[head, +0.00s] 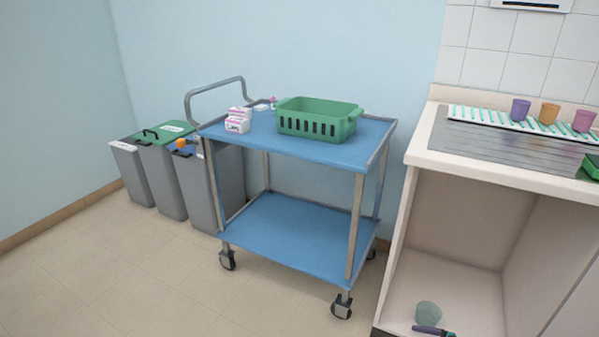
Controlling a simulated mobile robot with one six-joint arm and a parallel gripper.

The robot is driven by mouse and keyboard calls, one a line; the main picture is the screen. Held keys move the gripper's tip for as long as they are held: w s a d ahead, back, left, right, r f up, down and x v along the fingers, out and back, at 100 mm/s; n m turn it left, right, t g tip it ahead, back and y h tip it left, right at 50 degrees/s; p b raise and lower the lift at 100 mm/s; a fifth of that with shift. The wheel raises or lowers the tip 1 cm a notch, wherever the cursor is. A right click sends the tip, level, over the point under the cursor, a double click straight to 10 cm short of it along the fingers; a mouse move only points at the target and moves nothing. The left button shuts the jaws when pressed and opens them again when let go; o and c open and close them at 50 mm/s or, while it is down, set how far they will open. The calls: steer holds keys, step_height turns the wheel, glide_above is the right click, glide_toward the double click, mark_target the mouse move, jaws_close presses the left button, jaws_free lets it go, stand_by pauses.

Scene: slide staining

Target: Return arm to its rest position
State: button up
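Neither my arm nor my gripper shows in the head view, so what the gripper holds, if anything, cannot be seen. A blue two-shelf cart (285,235) stands against the wall in the middle. A green slotted basket (318,118) sits on its top shelf. Small white and pink boxes (238,120) stand to the left of the basket.
Grey bins (165,180) stand left of the cart, one with a green lid. A counter (510,175) at right carries coloured cups (547,113). Below is an open space holding a pale green cup (427,313) and a purple item (430,330). The floor at front left is clear.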

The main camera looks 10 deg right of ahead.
steer(key=s+a+r+n+g+p, duration=0.2)
steer(key=a+n+g+p, duration=0.15)
steer(key=a, duration=0.65)
steer(key=s+a+r+n+g+p, duration=0.25)
steer(key=a+n+p, duration=0.2)
steer(key=a, duration=0.45)
steer(key=s+a+r+n+g+p, duration=0.25)
steer(key=a+n+g, duration=0.2)
steer(key=a, duration=0.55)
steer(key=s+a+r+n+g+h+p, duration=0.2)
steer(key=s+a+r+n+h+p, duration=0.1)
steer(key=s+a+r+n+p, duration=0.2)
steer(key=s+a+r+n+g+h+p, duration=0.2)
steer(key=s+a+r+n+h+p, duration=0.2)
steer(key=s+r+n, duration=0.5)
steer(key=s+a+n+p, duration=0.1)
steer(key=p, duration=0.1)
steer(key=shift+g+p, duration=0.35)
steer(key=shift+p, duration=0.05)
steer(key=shift+s+r, duration=0.1)
